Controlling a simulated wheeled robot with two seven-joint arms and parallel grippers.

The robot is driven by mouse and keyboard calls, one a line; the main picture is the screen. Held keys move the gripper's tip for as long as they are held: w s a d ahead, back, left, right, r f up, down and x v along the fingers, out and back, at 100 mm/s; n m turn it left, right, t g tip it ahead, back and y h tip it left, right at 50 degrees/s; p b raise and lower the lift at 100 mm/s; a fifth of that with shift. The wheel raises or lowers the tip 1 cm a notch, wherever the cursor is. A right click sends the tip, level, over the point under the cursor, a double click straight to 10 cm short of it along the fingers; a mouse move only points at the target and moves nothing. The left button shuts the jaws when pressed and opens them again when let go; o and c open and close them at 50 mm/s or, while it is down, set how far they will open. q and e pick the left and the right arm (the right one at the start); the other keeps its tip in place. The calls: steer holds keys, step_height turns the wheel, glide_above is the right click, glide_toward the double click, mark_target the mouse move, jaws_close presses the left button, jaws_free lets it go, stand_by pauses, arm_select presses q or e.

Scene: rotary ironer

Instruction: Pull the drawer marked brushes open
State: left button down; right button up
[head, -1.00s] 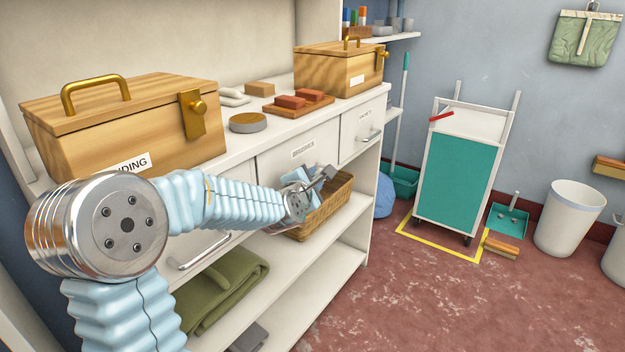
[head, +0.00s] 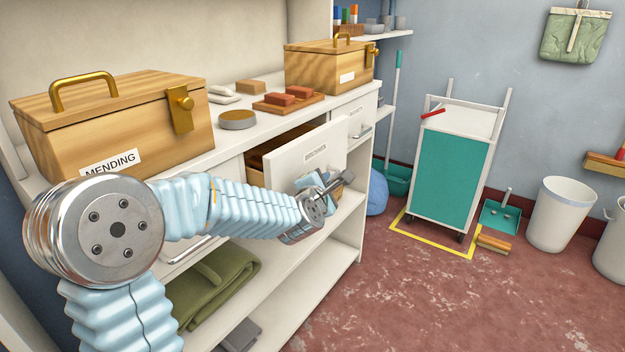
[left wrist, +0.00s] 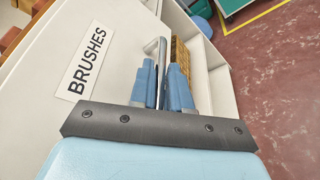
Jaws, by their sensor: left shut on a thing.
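The drawer marked brushes (head: 285,153) stands partly pulled out of the white cabinet in the head view, with a strip of its wooden inside showing behind the front. Its label (left wrist: 86,61) reads BRUSHES in the left wrist view. My left gripper (head: 325,187) is at the drawer front, below the label. In the left wrist view its blue fingers (left wrist: 162,88) are shut on the drawer's metal bar handle (left wrist: 162,52). In the head view my gripper hides most of the handle. My right gripper is not in view.
A wooden box marked MENDING (head: 112,125) and a smaller wooden box (head: 328,68) stand on the cabinet top. Green folded cloth (head: 210,285) lies on the shelf below. A trolley (head: 452,170) stands to the right. The red floor (head: 400,305) before the cabinet is clear.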

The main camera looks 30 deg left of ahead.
arm_select(q)
steer(key=s+d+b, duration=0.1)
steer(key=d, duration=1.8)
steer(key=shift+s, duration=0.25)
steer(key=c, duration=1.2)
jaws_free()
steer(key=shift+o, duration=0.2)
steer(key=v, duration=1.3)
steer(key=shift+s, duration=0.4)
